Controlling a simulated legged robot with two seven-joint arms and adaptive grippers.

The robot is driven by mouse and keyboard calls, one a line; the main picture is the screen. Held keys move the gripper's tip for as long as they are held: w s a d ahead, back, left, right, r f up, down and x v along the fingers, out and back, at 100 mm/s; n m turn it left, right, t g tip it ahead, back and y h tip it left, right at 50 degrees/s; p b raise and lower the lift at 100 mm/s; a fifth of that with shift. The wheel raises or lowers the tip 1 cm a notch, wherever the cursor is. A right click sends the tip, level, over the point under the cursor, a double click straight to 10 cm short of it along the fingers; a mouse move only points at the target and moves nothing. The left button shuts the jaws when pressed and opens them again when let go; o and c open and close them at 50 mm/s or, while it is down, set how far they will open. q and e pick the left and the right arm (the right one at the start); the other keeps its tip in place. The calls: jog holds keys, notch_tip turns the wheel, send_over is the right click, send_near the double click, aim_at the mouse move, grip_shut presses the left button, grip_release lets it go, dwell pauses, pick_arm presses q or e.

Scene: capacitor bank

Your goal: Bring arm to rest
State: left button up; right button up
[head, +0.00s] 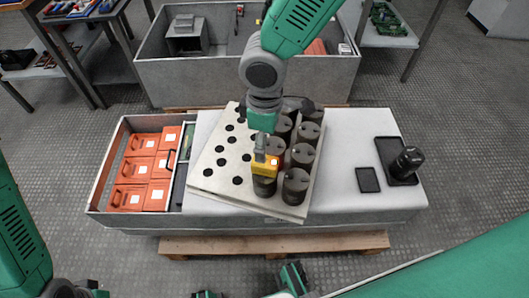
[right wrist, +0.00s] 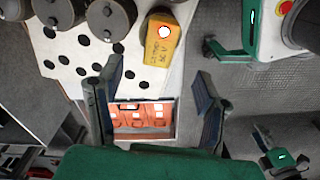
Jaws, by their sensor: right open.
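My right arm comes down from the top of the head view. Its right gripper (head: 261,152) points down over the near part of the capacitor plate, seen edge-on. In the right wrist view the two dark fingers of this gripper (right wrist: 155,98) stand wide apart with nothing between them. A yellow block (head: 268,165) with a white spot is close by the fingertips. It also shows in the right wrist view (right wrist: 161,40), outside the jaws. My left arm (head: 20,235) is at the lower left. Its gripper end is mostly cut off by the bottom edge, so its fingers are hidden.
Several dark capacitors (head: 296,184) stand on a perforated plate (head: 215,170). Orange boxes (head: 128,198) fill a tray to the left. A large grey bin (head: 190,78) stands behind. Floor is clear at right.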

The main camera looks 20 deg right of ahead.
jog(key=s+d+f+m+g+y+p, duration=0.1)
jog(key=s+d+f+m, duration=0.2)
jog(key=s, duration=0.4)
jog(key=s+d+f+m+y+p, duration=0.1)
jog(key=s+f+m+y, duration=0.15)
jog(key=s+f, duration=0.35)
jog(key=s+d+f+m+t+h+p, duration=0.1)
jog(key=s+d+m+h, duration=0.2)
jog(key=s+d, duration=0.6)
jog(key=d+m, duration=0.2)
jog(key=shift+d+f+m+t+p, duration=0.3)
jog(key=shift+d+m+p, duration=0.05)
jog(key=shift+d+p, duration=0.05)
jog(key=shift+w+h, duration=0.1)
jog(key=shift+h, duration=0.15)
dwell(5.0)
